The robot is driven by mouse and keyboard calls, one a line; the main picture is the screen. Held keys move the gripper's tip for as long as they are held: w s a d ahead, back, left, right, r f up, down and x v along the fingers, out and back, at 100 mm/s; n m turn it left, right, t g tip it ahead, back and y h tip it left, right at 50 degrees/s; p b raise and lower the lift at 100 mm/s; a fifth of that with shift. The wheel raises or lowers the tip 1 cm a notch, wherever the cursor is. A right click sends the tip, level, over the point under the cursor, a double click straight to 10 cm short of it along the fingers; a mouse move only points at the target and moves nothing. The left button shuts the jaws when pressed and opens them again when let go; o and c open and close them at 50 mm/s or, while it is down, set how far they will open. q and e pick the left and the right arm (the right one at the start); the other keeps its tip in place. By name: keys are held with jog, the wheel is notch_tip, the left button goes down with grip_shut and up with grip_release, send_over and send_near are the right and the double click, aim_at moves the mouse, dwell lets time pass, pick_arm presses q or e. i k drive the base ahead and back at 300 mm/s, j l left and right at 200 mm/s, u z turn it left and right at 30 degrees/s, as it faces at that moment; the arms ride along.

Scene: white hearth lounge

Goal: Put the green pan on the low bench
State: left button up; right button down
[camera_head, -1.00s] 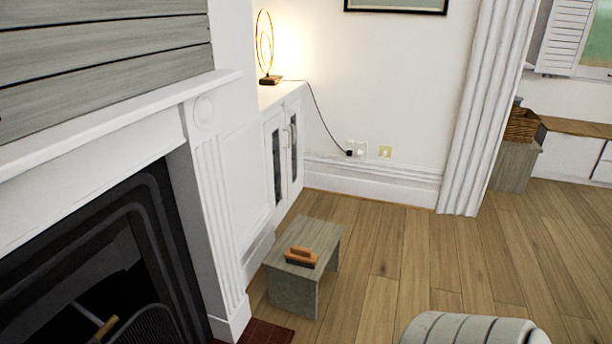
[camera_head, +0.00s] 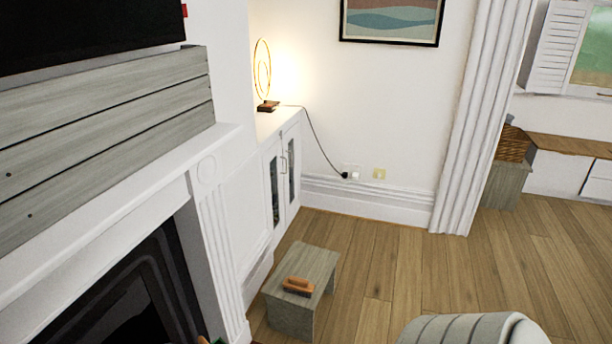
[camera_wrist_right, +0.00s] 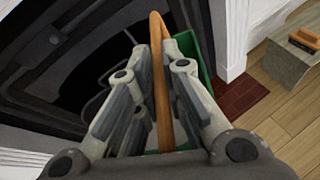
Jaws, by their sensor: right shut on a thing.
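The green pan (camera_wrist_right: 207,72) shows in the right wrist view, mostly hidden behind my fingers, with its long wooden handle (camera_wrist_right: 160,85) between them. My right gripper (camera_wrist_right: 160,65) is shut on that handle, in front of the dark fireplace. The low bench (camera_head: 318,262) is a small grey wooden bench beside the hearth in the head view; it also shows at the right of the wrist view (camera_wrist_right: 272,72), apart from the pan. A brush with a wooden handle (camera_head: 298,287) lies on the bench top. My left gripper is not in view.
The white fireplace surround (camera_head: 215,225) stands left of the bench, with a white cabinet (camera_head: 284,165) and lit lamp (camera_head: 264,75) behind. A striped, rounded pale object (camera_head: 470,329) is at bottom right. Wooden floor (camera_head: 375,270) right of the bench is clear.

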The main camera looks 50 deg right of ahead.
aim_at(308, 263)
jog(key=i+l+z, duration=0.2)
jog(key=i+l, duration=0.15)
jog(key=l, duration=0.4)
jog(key=i+l+z, duration=0.2)
jog(key=i+l, duration=0.15)
jog(key=l, duration=0.3)
jog(key=i+l+z, duration=0.2)
jog(key=i+l, duration=0.25)
jog(key=l, duration=0.2)
jog(key=i+l+z, duration=0.2)
jog(key=i+l, duration=0.25)
jog(key=l, duration=0.1)
